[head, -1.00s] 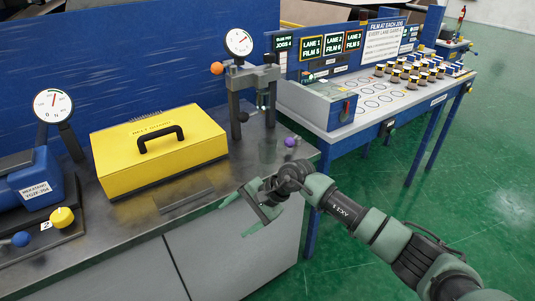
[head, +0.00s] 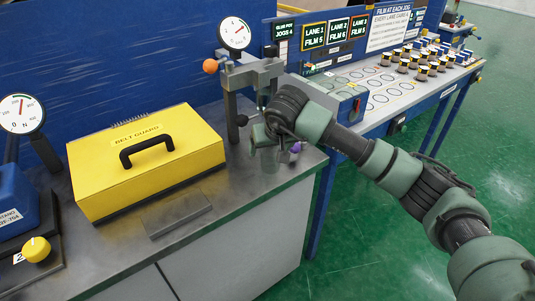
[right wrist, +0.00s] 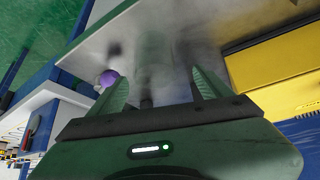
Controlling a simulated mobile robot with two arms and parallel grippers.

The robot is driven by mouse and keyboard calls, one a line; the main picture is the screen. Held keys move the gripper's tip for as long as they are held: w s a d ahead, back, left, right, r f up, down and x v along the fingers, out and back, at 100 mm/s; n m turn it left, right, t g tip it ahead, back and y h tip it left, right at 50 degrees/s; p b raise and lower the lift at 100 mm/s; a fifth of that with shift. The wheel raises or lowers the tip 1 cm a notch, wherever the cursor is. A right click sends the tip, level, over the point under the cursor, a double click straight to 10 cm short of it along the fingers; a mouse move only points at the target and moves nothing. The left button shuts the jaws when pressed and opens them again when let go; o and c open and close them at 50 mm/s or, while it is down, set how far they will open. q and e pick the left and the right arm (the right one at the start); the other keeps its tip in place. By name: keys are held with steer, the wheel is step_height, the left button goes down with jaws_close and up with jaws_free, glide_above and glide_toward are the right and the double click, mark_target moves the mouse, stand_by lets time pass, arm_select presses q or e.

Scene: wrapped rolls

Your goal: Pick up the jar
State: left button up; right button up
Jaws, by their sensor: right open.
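The jar is clear, see-through glass and hard to make out. In the head view the jar (head: 271,162) stands on the grey bench top near its right end, partly hidden by my right gripper (head: 267,142). In the right wrist view the jar (right wrist: 153,55) shows faintly between and beyond the two green fingers. My right gripper (right wrist: 163,86) is open, with a finger on each side of the jar's line. I cannot tell whether either finger touches the glass. My left gripper is in neither view.
A purple knob (head: 295,147) is close beside the jar on the right. A yellow belt guard box (head: 150,160) is to the left. The bench front is clear.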

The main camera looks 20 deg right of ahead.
mark_target(269, 155)
steer(key=shift+w+f, duration=0.3)
steer(key=shift+b+x, duration=0.8)
steer(key=shift+x, duration=0.25)
steer(key=shift+w+f, duration=0.1)
steer(key=shift+f, duration=0.2)
steer(key=b+x, duration=0.2)
steer(key=x, duration=0.1)
steer(key=shift+d+f+b, duration=0.35)
steer(key=shift+f, duration=0.05)
steer(key=shift+w+f, duration=0.3)
steer(key=shift+w, duration=0.05)
steer(key=shift+s+r, duration=0.1)
steer(key=c, duration=1.5)
steer(key=shift+c, duration=0.2)
steer(key=shift+r, duration=0.15)
